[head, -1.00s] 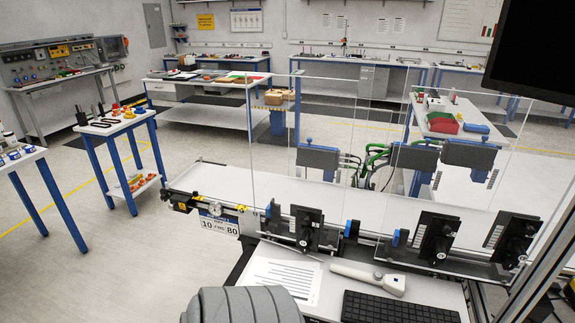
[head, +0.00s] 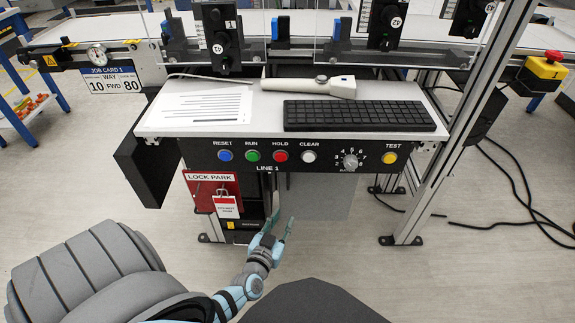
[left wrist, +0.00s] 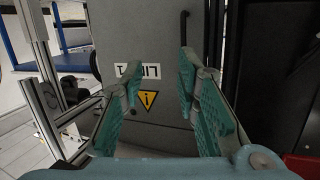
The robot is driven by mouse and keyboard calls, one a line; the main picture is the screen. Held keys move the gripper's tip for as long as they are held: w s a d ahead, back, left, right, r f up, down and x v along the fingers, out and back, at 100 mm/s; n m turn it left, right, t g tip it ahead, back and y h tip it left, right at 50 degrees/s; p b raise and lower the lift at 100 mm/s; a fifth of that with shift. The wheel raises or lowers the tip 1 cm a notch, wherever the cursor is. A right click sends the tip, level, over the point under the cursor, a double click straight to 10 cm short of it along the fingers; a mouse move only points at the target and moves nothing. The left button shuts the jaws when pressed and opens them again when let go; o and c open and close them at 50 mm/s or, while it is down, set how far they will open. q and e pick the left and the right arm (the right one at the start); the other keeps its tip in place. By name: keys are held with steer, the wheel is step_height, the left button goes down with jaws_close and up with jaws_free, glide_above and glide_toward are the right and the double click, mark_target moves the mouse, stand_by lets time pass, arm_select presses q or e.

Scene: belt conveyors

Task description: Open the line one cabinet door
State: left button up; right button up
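The line one cabinet door is a grey panel (head: 330,195) below the LINE 1 control panel (head: 290,156). In the left wrist view the grey door (left wrist: 160,30) fills the middle, with an upside-down LINE 1 label and a yellow warning triangle (left wrist: 148,100). It looks closed. A black bar handle (left wrist: 184,25) shows just beyond the right fingertip. My left gripper (head: 276,222) is open and empty in front of the cabinet; its teal fingers (left wrist: 158,68) are spread, apart from the handle. The handle cannot be made out in the head view. My right gripper is not in view.
A red LOCK PARK board (head: 212,186) with a hanging tag (head: 227,207) is left of the door. A desk with a keyboard (head: 360,115) and paper sheet (head: 195,108) overhangs the cabinet. A metal post (head: 425,190) and floor cables (head: 500,225) are at right.

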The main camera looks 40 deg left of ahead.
mark_target(288, 177)
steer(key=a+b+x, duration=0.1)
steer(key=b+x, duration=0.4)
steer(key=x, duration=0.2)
arm_select(q)
steer(key=w+a+y+b, duration=0.1)
steer(key=w+a, duration=0.1)
steer(key=w, duration=0.1)
steer(key=w+a+n+y+b, duration=0.1)
steer(key=w+a, duration=0.2)
steer(key=w, duration=0.1)
steer(key=w+a+n+t+y, duration=0.1)
steer(key=w+a, duration=0.1)
steer(key=w, duration=0.1)
steer(key=shift+w+a+b, duration=0.15)
steer(key=shift+w+b, duration=0.1)
steer(key=shift+b, duration=0.15)
steer(key=b+x, duration=0.1)
steer(key=x, duration=0.3)
steer(key=shift+r+b, duration=0.2)
steer(key=shift+b, duration=0.15)
steer(key=shift+w+a+r, duration=0.1)
steer(key=shift+w+r, duration=0.05)
steer(key=shift+w, duration=0.2)
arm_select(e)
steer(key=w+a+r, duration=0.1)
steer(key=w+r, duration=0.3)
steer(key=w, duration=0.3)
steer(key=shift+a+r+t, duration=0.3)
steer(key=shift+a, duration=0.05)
